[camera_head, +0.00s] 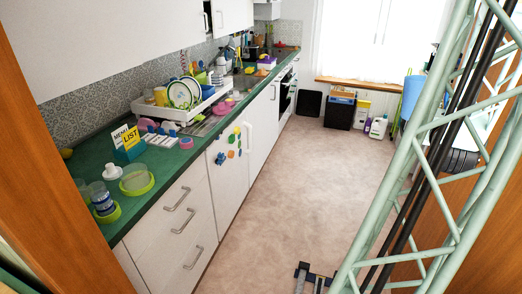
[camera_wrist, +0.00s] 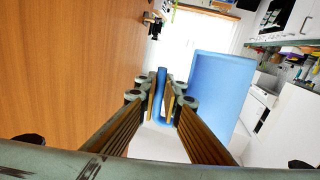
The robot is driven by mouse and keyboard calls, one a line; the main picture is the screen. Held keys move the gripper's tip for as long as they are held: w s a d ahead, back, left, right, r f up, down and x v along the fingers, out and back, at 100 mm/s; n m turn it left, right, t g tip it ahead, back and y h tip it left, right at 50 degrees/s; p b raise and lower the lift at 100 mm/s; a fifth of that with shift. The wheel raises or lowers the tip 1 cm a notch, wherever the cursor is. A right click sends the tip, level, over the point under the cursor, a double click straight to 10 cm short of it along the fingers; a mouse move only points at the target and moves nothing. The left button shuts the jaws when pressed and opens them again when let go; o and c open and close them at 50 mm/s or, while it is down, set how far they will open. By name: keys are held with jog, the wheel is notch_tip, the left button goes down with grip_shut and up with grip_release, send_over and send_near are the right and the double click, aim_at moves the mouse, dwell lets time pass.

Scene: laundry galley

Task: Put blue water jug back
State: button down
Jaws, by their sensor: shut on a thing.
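The blue water jug (camera_wrist: 218,88) fills the right middle of the wrist view, with its blue handle (camera_wrist: 161,92) on its left side. My gripper (camera_wrist: 160,100) is shut on this handle, one finger on each side. In the head view a blue body that looks like the jug (camera_head: 411,97) shows at the upper right, left of my lattice mast. My gripper cannot be made out there. The jug's underside is hidden, so I cannot tell whether it touches a surface.
A large wooden panel (camera_wrist: 75,70) stands close on the left in the wrist view. The long green counter (camera_head: 165,165) holds a dish rack (camera_head: 150,110), a list sign (camera_head: 127,142) and containers. Bottles (camera_head: 378,127) and a dark crate (camera_head: 340,112) stand at the far floor. The middle floor is clear.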

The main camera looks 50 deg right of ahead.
jog(key=shift+s+d, duration=0.15)
jog(key=shift+s, duration=0.25)
